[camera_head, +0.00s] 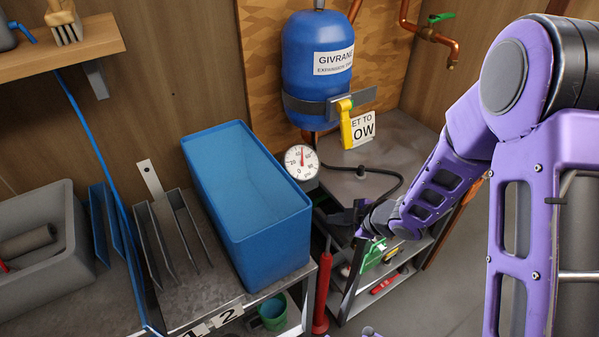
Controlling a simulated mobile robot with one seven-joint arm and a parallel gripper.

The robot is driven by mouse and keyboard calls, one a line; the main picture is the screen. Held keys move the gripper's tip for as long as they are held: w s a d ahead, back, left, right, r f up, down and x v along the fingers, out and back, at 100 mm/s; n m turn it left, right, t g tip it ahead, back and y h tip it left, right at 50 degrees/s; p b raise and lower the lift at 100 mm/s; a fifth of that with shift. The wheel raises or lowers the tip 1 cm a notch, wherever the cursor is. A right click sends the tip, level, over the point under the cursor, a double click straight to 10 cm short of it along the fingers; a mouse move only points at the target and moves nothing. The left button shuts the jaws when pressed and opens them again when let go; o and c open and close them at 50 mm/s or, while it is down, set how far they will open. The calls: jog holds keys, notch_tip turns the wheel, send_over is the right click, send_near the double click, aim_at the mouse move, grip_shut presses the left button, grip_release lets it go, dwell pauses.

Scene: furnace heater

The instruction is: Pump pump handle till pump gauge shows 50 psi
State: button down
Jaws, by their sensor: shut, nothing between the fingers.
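The round white pump gauge (300,162) faces me near the middle of the view; its red needle points roughly straight up, and the numbers are too small to read surely. A red upright pump cylinder (322,292) stands below it, between the two benches. The pump handle cannot be clearly made out; dark parts above the cylinder and beside my gripper are hard to tell apart. My gripper (360,217) is at the end of the purple arm, right of the cylinder's top and below the gauge. It is shut and empty. Whether it touches the handle cannot be told.
A blue bin (273,232) stands on the left bench beside the gauge. A black hose (385,172) curves over the grey bench top (350,186). The blue GIVRANE tank (313,95) hangs behind. A shelf with tools (385,283) lies below my gripper.

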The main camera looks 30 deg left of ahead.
aim_at(340, 232)
jog(key=shift+f, duration=2.55)
dwell(1.5)
jog(key=shift+r+p, duration=3.3)
jog(key=shift+r, duration=1.2)
jog(key=shift+r, duration=0.15)
jog(key=shift+r+p, duration=2.35)
jog(key=shift+r, duration=0.5)
